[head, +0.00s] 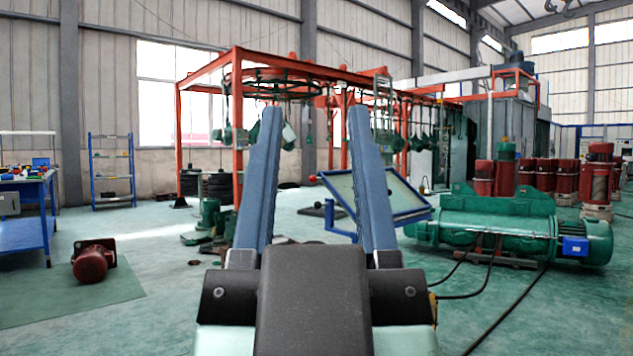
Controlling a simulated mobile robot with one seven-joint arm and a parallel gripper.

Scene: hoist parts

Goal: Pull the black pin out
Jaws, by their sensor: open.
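My gripper (316,114) is in the middle of the head view, with its two long blue fingers pointing up and away and a wide gap between them. It is open, and nothing is held between the fingers.
A tilted blue-framed panel (408,196) stands behind the right finger. A green hoist drum (485,232) with cables lies at right. A blue workbench (24,232) and a red motor (91,263) are at left. An orange frame (237,135) stands behind. Floor at left front is open.

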